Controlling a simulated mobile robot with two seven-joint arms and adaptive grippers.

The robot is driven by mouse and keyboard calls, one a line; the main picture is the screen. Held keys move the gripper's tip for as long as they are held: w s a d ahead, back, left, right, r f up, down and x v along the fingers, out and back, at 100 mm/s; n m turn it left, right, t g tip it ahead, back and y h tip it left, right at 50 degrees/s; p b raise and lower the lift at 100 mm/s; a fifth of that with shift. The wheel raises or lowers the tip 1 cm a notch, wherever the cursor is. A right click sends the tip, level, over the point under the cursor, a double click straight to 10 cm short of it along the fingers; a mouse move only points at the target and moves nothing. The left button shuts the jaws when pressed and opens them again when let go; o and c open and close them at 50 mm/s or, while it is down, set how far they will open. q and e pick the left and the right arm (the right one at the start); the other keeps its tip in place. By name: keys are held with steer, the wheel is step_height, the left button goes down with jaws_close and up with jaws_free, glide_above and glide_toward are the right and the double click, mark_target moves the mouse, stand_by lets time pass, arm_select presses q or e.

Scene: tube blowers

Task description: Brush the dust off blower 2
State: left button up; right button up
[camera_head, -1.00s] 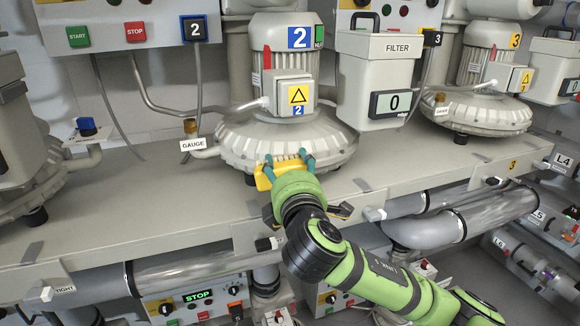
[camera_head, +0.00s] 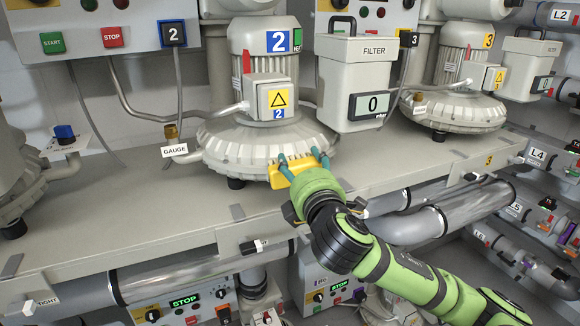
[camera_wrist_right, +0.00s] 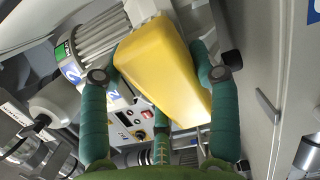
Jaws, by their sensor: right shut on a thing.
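Blower 2 (camera_head: 264,140) stands on the bench, a grey ribbed housing under an upright motor with a blue "2" plate. My right gripper (camera_head: 298,163) is shut on a yellow brush (camera_head: 298,169) at the front right of the housing's lower rim. The yellow body also fills the middle of the right wrist view (camera_wrist_right: 162,66), between the green fingers. The brush's bristles are hidden, and I cannot tell whether they touch the housing. Dust on the housing is hard to make out. My left gripper is not in view.
The filter box (camera_head: 353,75) stands close to the right of blower 2. Blower 3 (camera_head: 453,108) is farther right. The bench's front (camera_head: 120,215) is largely clear, with pipes below its edge.

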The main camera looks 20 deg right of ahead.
mark_target(271, 175)
steer(key=shift+s+d, duration=0.1)
steer(key=shift+d, duration=0.55)
steer(key=shift+p, duration=0.3)
steer(key=shift+w+a+p, duration=0.15)
steer(key=shift+a+p, duration=0.1)
steer(key=shift+a, duration=0.75)
steer(key=shift+w+a+p, duration=0.15)
steer(key=shift+a+p, duration=0.1)
steer(key=shift+a, duration=0.7)
steer(key=shift+w+a+p, duration=0.1)
steer(key=shift+a+p, duration=0.2)
steer(key=shift+a, duration=0.35)
steer(key=shift+w+a, duration=0.2)
steer(key=shift+a, duration=0.95)
steer(key=shift+s, duration=0.1)
steer(key=shift+s+a+p, duration=0.1)
steer(key=shift+s+p, duration=0.35)
steer(key=shift+s, duration=0.1)
steer(key=shift+s+a+p, duration=0.15)
steer(key=shift+s+p, duration=0.1)
steer(key=shift+s, duration=0.85)
steer(key=shift+s+a+p, duration=0.15)
steer(key=shift+s+p, duration=0.05)
steer(key=shift+s, duration=0.9)
